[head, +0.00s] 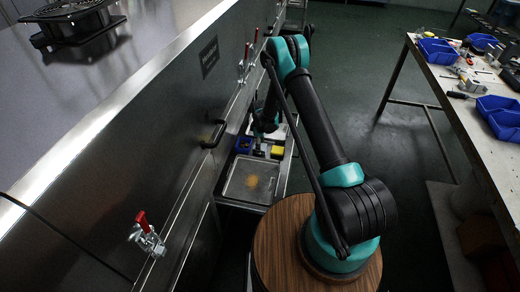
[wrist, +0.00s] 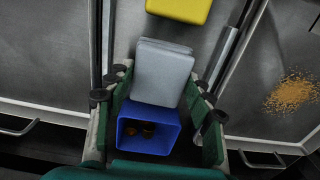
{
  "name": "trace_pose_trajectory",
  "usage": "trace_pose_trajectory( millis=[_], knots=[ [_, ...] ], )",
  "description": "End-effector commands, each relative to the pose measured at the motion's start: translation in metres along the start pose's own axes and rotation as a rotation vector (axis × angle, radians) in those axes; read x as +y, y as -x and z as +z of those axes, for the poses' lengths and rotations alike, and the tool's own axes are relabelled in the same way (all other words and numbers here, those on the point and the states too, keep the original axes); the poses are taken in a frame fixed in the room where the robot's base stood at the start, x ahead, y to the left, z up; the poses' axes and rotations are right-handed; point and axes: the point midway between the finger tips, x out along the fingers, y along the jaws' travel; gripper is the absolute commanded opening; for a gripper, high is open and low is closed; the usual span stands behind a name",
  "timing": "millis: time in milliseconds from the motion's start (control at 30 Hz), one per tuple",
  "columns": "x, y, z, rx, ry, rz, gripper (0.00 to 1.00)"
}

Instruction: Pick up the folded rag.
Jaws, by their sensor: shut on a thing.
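The folded rag (wrist: 164,72) is a light grey, layered square in the wrist view, between the fingertips of my gripper (wrist: 160,88). The green-padded fingers are shut on it from its left and right sides. Below the rag in that view is a blue bin (wrist: 126,131) with a few small brown things inside. In the head view my gripper (head: 266,122) is small and dark beside the metal wall, and I cannot make out the rag clearly there.
A yellow block (wrist: 180,8) lies just beyond the rag. A metal tray (head: 236,190) with orange-brown crumbs (wrist: 292,93) is close by. The steel dryer wall (head: 110,165) has red-handled clamps (head: 147,235). A workbench (head: 455,110) with blue bins stands right; open floor lies between.

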Motion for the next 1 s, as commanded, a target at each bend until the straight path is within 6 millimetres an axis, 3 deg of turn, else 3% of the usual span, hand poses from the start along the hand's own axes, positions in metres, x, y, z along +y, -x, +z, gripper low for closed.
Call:
trace_pose_trajectory(
  millis=[267, 467, 1000],
  knots=[
    [0.000, 0.005, 0.000, 0.000, 0.000, 0.000, 0.28],
    [0.000, 0.026, 0.000, 0.000, 0.000, 0.000, 0.28],
    [-0.001, 0.155, 0.000, 0.000, 0.000, 0.000, 0.28]
  ],
)
